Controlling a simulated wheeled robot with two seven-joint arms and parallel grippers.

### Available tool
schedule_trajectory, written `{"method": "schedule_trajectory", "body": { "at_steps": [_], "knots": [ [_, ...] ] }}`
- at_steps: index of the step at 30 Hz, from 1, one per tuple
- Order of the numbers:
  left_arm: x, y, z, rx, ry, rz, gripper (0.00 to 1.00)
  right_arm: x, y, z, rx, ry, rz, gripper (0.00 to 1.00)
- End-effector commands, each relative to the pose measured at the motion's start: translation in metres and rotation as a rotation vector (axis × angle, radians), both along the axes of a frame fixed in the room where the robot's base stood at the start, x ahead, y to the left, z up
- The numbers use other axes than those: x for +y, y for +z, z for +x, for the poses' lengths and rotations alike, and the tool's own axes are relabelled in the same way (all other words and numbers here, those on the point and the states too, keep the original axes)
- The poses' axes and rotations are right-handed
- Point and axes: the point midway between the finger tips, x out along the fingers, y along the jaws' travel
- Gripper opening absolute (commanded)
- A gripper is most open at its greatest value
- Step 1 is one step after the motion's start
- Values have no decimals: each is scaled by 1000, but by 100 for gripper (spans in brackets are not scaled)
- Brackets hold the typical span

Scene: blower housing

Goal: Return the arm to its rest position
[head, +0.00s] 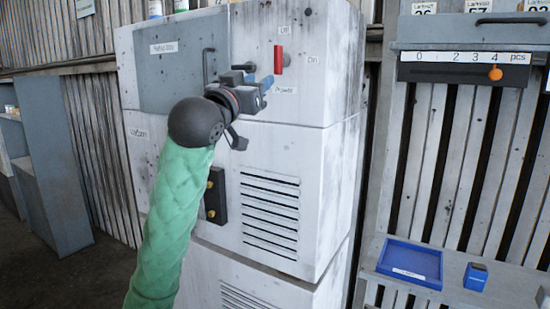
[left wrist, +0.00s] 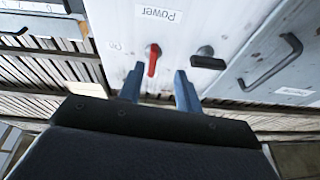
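My left arm reaches up in its green sleeve, and its left gripper (head: 262,84) is in front of the white cabinet (head: 335,150). The gripper's two blue fingers (left wrist: 160,88) are spread apart with nothing between them in the left wrist view. The red power switch handle (head: 278,60) stands upright on the cabinet, pointing toward the upper label. It also shows in the left wrist view (left wrist: 152,62), beyond the fingertips and seemingly apart from them. My right gripper is not in view.
A grey door (head: 170,70) with a dark handle is left of the switch. A dark knob (left wrist: 207,60) sits beside the switch. At right, a blue tray (head: 410,262) and a small blue box (head: 475,276) are on a shelf. A grey shelf unit (head: 50,180) stands at left.

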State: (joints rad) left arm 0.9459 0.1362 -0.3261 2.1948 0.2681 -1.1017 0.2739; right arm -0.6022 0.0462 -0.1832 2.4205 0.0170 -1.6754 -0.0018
Motion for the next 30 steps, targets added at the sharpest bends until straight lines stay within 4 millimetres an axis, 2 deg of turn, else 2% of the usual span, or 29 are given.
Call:
{"method": "schedule_trajectory", "body": {
  "at_steps": [4, 10, 20, 23, 30],
  "knots": [
    [11, -15, 1, 48, 91, 105, 35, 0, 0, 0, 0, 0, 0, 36],
    [36, -32, -10, 111, 209, 211, 35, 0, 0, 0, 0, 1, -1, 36],
    [60, -120, -6, 284, 280, 282, 35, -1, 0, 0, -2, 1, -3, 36],
    [66, -154, -6, 345, 291, 298, 35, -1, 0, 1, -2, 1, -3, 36],
    [81, -257, -13, 525, 309, 333, 35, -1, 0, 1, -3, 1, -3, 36]
  ]
}}
